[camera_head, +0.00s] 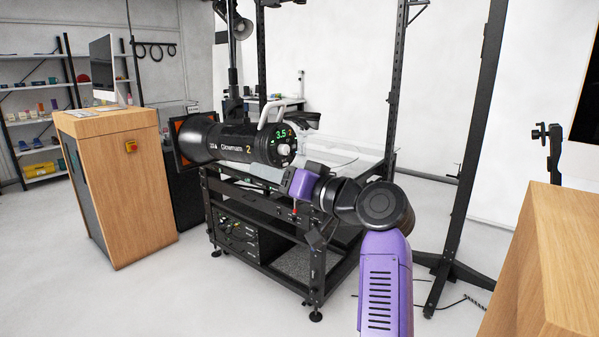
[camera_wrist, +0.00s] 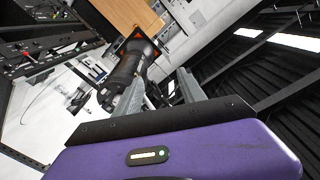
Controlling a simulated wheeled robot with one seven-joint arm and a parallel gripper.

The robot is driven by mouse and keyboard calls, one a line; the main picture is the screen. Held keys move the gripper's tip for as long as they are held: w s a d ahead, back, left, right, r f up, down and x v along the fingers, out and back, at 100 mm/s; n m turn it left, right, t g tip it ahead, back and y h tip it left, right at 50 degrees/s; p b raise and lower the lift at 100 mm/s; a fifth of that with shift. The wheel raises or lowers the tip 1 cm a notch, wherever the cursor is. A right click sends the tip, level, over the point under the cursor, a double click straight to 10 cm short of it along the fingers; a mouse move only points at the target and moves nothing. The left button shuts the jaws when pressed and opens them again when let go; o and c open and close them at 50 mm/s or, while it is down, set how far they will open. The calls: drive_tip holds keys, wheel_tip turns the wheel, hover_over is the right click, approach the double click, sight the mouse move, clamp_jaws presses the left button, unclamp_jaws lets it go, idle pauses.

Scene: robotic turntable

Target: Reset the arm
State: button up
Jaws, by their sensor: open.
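My arm, purple and black, reaches from the lower right of the head view toward the middle, in front of a black wheeled-type frame with a turntable (camera_head: 340,160). My gripper (camera_wrist: 160,84) shows in the wrist view with its two grey fingers apart and nothing between them. A black studio lamp (camera_head: 240,145) with a white handle and green digits is close by the wrist. It also shows in the wrist view (camera_wrist: 128,68), beyond the fingers.
A wooden cabinet (camera_head: 118,185) with a monitor (camera_head: 102,66) stands at left. Black upright posts (camera_head: 470,150) rise behind and right of the arm. A wooden surface (camera_head: 550,255) fills the lower right. Clear floor (camera_head: 180,300) lies at front left.

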drive_tip(key=w+d+r+m+t+h, duration=0.1)
drive_tip(key=d+r+m+t+h, duration=0.15)
drive_tip(key=d+t+h, duration=0.35)
drive_tip(key=s+d+f+m+t+h, duration=0.1)
drive_tip(key=s+d+f+h, duration=0.1)
drive_tip(key=s+d+f, duration=0.6)
drive_tip(key=s+d+f+m+t+h, duration=0.1)
drive_tip(key=s+d+f+h, duration=0.1)
drive_tip(key=s+d+f, duration=0.6)
drive_tip(key=s+d+f+g+h, duration=0.1)
drive_tip(key=s+f, duration=0.4)
drive_tip(key=s, duration=0.9)
drive_tip(key=s+d+f+g+h+p, duration=0.1)
drive_tip(key=s+f, duration=0.4)
drive_tip(key=s, duration=0.8)
drive_tip(key=s+d+f+g+h, duration=0.1)
drive_tip(key=s+f+g, duration=0.2)
drive_tip(key=s, duration=1.1)
wheel_tip(320, 180, down, 2)
drive_tip(key=shift+s+f+n, duration=0.2)
drive_tip(key=shift+s+n, duration=0.15)
